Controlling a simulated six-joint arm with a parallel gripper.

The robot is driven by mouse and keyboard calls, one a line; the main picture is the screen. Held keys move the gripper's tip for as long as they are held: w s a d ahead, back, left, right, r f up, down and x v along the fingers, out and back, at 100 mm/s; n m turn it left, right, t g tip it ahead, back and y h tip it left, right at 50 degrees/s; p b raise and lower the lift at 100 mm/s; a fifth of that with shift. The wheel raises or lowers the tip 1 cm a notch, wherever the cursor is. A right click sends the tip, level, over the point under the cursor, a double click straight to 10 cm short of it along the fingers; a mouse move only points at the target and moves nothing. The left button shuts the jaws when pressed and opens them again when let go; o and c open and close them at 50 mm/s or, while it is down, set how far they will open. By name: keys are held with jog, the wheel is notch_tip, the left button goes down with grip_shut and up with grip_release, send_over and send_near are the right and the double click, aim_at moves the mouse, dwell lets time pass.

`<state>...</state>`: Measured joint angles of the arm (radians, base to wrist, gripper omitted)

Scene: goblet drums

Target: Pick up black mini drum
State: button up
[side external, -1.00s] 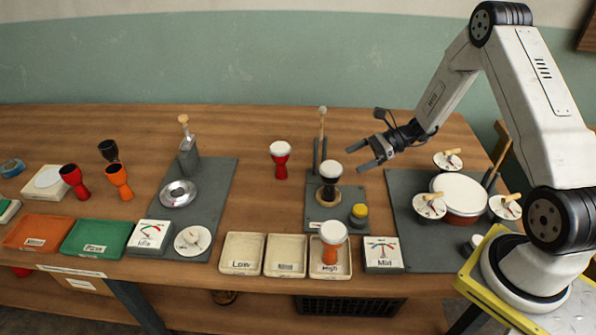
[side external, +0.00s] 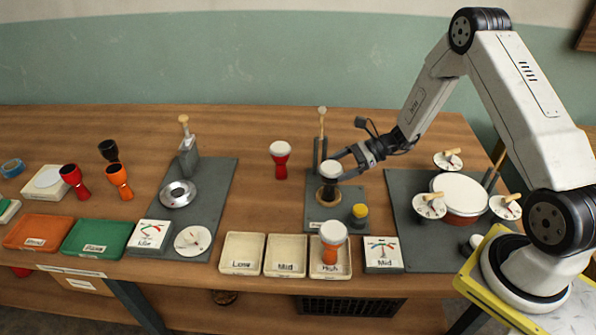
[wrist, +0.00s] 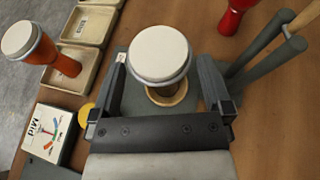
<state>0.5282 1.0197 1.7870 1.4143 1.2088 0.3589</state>
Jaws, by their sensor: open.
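A black mini drum with a white head (side external: 330,169) stands upright on a round wooden ring on a small grey board. In the wrist view its white head (wrist: 158,52) fills the space ahead of the palm and hides most of its body. My gripper (side external: 341,164) is open around the drum's upper part, level with it. In the wrist view one finger lies on each side of the drum, with a visible gap at least at the right. A second black drum shell (side external: 108,150), without a white head, stands far left.
Mallet posts (side external: 320,150) rise just behind the drum. A yellow-topped knob (side external: 359,212) is in front of it. An orange drum (side external: 330,250) stands in the High tray; a red drum (side external: 280,160) stands back left. A large drum (side external: 460,192) with dials is at right.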

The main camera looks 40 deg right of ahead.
jog(key=shift+x, duration=1.35)
jog(key=c, duration=1.1)
jog(key=shift+r, duration=0.15)
jog(key=shift+r, duration=0.75)
jog(key=s+r, duration=0.3)
jog(key=s, duration=0.1)
jog(key=s+r, duration=0.4)
jog(key=s, duration=0.1)
jog(key=s+a+r, duration=0.1)
jog(key=s+r, duration=0.3)
jog(key=s, duration=0.1)
jog(key=shift+a+r, duration=0.1)
